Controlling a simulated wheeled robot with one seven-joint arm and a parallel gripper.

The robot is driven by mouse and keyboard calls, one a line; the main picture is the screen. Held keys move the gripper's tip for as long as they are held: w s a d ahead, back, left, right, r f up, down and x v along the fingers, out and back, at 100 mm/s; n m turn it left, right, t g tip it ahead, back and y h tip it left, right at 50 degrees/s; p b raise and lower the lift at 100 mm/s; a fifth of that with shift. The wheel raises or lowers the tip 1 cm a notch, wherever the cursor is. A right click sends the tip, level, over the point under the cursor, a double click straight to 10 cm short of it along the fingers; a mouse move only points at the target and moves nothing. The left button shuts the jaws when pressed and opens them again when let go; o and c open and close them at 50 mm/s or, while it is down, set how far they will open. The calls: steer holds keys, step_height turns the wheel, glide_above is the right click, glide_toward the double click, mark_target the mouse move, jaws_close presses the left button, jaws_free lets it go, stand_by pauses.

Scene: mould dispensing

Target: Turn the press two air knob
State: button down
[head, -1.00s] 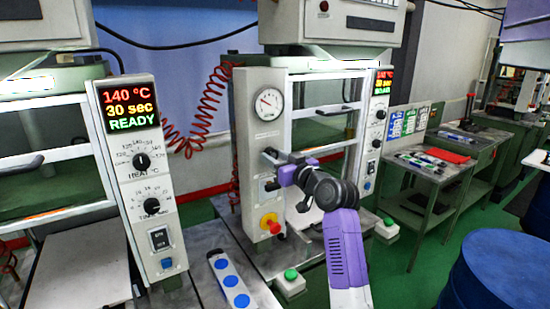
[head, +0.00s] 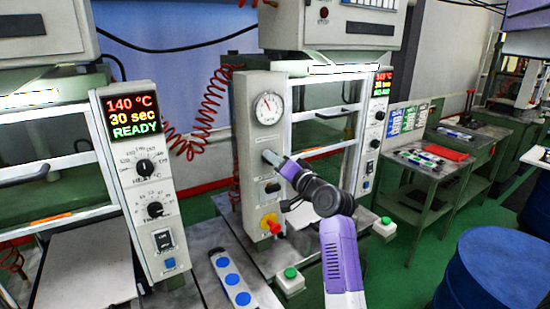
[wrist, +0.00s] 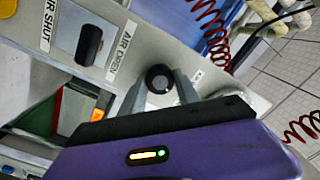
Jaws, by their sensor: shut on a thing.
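Press two's grey front panel (head: 250,168) stands mid-view in the head view. A round dial gauge (head: 267,108) sits high on it, its needle pointing almost straight up. My gripper (head: 270,158) meets the panel just below the gauge. In the wrist view, my gripper (wrist: 162,90) is shut on a small round dark knob (wrist: 160,77), one finger on each side. A separate black switch (wrist: 88,45) sits on the same panel between labels AIR SHUT and AIR OPEN; it also shows below my gripper in the head view (head: 272,188). The knob is hidden in the head view.
A red stop button on a yellow base (head: 271,225) sits lower on the panel. A coiled red hose (head: 203,115) hangs left of it. Press one's control panel (head: 148,180) stands at left. A blue drum (head: 495,270) is at lower right, and green floor (head: 405,275) is clear before it.

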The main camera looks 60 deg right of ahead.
steer(key=shift+m+p, duration=0.3)
steer(key=shift+m, duration=0.5)
steer(key=c, duration=0.9)
jaws_free()
steer(key=b+v, duration=0.2)
steer(key=v, duration=0.6)
steer(key=shift+w, duration=0.1)
